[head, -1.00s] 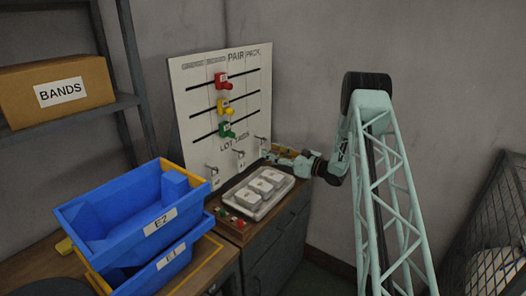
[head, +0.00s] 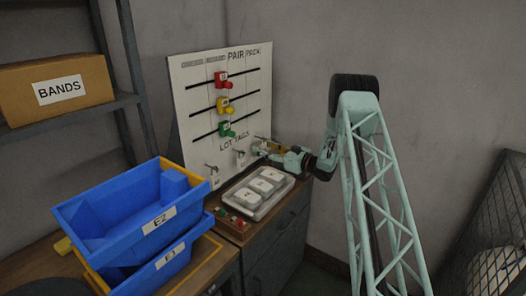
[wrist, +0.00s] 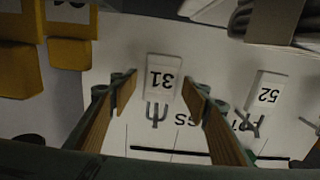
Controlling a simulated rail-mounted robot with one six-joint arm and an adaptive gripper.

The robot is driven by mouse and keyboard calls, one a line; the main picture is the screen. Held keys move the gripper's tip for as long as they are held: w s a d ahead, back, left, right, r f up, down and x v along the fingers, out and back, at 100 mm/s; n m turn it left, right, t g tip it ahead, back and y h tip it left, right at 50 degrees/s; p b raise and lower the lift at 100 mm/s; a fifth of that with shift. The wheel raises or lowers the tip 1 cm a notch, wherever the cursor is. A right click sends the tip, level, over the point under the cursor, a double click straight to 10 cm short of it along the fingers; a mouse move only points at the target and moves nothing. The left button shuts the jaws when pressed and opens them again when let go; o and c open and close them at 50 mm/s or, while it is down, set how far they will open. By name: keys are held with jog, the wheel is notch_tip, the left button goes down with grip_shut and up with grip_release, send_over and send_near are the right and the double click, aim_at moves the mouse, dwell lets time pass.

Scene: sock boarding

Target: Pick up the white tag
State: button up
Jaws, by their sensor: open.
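A white tag printed "31" (wrist: 164,72) shows upside down in the wrist view, flat against the white board with a small grey hook by it. A second white tag printed "52" (wrist: 264,91) is to its right. My gripper (wrist: 160,94) is open, its two orange-faced fingers on either side of the "31" tag, with gaps visible on both sides. In the head view my gripper (head: 264,147) is at the lower right of the PAIR PACK board (head: 195,100), near the LOT TAGS hooks. The tags are too small to tell apart there.
A grey tray with white blocks (head: 262,186) sits on the cabinet just below my gripper. Blue bins (head: 125,215) stand at left. Red, yellow and green pieces (head: 223,105) are on the board. Yellow blocks (wrist: 68,52) show at left in the wrist view.

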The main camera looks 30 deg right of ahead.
jog(key=shift+c, duration=0.2)
jog(key=c, duration=0.9)
jog(key=shift+r, duration=0.2)
jog(key=shift+r, duration=0.5)
jog(key=shift+s+d+r+p, duration=0.1)
jog(key=shift+d+r+p, duration=0.05)
jog(key=shift+p, duration=0.15)
jog(key=p+v, duration=0.2)
jog(key=v, duration=1.5)
jog(key=shift+s, duration=0.35)
